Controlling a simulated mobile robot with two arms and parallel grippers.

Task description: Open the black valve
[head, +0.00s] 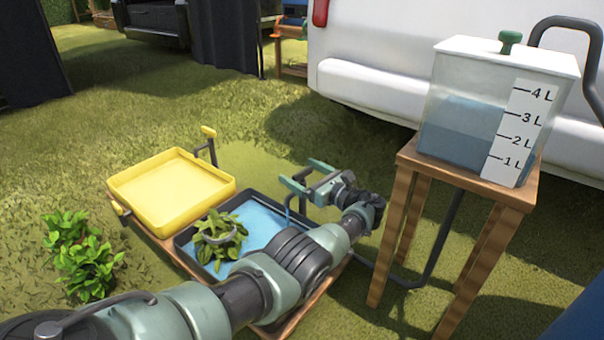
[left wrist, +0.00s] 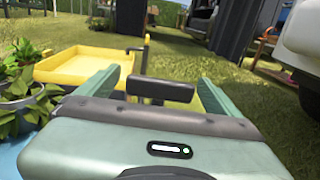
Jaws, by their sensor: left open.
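My left gripper (head: 301,174) is open beside the black-rimmed tray (head: 183,243), which has a blue, watery surface. In the left wrist view its two green fingers (left wrist: 158,80) stand apart on either side of a short black bar, which looks like the black valve (left wrist: 160,90). I cannot tell whether the fingers touch it. In the head view the valve is not clearly visible behind the gripper. A clear tank (head: 455,135) with blue water and litre marks stands on a wooden stand (head: 470,178); a dark pipe (head: 440,238) runs low from there toward the tray. My right gripper is not in view.
A yellow tray (head: 172,190) with a yellow-handled valve (head: 208,132) lies left of the dark tray. A potted plant (head: 220,240) stands in the dark tray. Green plants (head: 85,262) grow at left. A white vehicle (head: 390,55) stands behind; grass is open at back left.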

